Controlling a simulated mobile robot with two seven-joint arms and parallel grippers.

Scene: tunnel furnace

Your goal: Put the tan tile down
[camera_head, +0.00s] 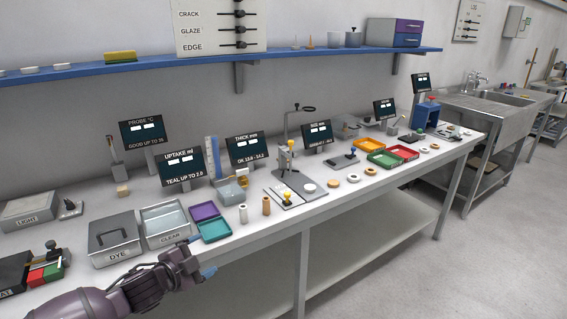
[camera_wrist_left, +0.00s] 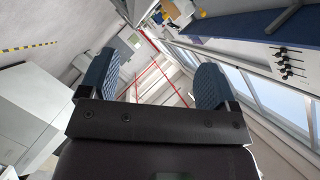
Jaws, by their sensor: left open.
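My left gripper (camera_head: 202,256) is at the table's front edge, in front of the teal tray (camera_head: 215,230) and the CLEAR tray (camera_head: 167,234). Its two blue fingers stand apart in the left wrist view (camera_wrist_left: 155,78), with nothing between them. Several small round discs lie on the table, among them a tan one (camera_head: 334,183) and another (camera_head: 353,178) right of the press. A small tan block (camera_head: 122,190) lies at the back left. I cannot tell which of these is the tan tile. My right gripper is not in view.
The DYE box (camera_head: 115,252) with a handle stands left of the CLEAR tray. A white and a tan cylinder (camera_head: 266,206) stand right of the teal tray. A press (camera_head: 290,160), display screens and green, red and orange trays (camera_head: 384,159) lie farther right. A blue shelf (camera_head: 200,61) hangs above.

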